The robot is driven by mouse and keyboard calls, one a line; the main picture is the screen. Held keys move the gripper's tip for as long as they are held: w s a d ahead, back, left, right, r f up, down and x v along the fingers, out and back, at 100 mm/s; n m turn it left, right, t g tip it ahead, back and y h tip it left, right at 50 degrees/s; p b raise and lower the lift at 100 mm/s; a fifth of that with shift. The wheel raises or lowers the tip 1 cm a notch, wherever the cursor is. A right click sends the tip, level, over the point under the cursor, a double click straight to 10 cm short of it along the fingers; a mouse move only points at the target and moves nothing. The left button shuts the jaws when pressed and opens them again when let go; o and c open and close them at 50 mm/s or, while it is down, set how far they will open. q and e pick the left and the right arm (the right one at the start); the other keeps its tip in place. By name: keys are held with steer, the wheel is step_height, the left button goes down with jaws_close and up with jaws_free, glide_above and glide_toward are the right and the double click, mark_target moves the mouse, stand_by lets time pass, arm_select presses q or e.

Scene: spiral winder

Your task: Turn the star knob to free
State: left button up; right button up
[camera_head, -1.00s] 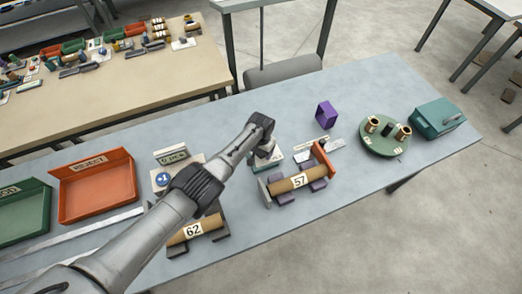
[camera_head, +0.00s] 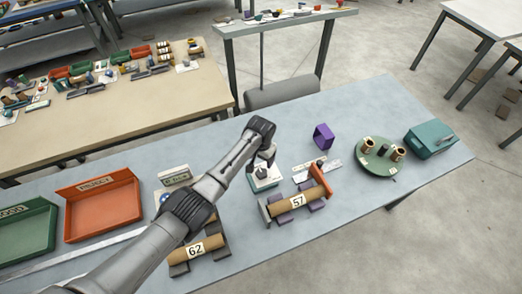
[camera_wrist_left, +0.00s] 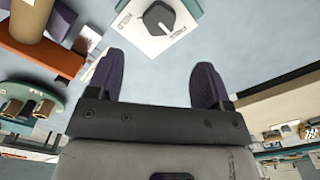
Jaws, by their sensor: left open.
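The star knob (camera_wrist_left: 158,17) is a dark, lobed knob on a white plate (camera_wrist_left: 178,38) with small print, at the top of the left wrist view. In the head view the plate (camera_head: 265,184) lies on the bench under my left gripper (camera_head: 265,158), and the knob is mostly hidden there. My left gripper also shows in the left wrist view (camera_wrist_left: 161,60), its two dark fingers wide apart and empty. The knob lies beyond the fingertips, apart from them. My right gripper is not in view.
A cardboard roll marked 57 (camera_head: 292,203) lies in a cradle with an orange end plate (camera_head: 321,180), close right of the knob. Roll 62 (camera_head: 197,248) is under my left arm. A purple block (camera_head: 323,136), green turntable (camera_head: 379,167) and teal box (camera_head: 430,140) stand farther right.

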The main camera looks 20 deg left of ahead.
arm_select(q)
step_height(320, 180, up, 3)
stand_by(0.3)
stand_by(0.4)
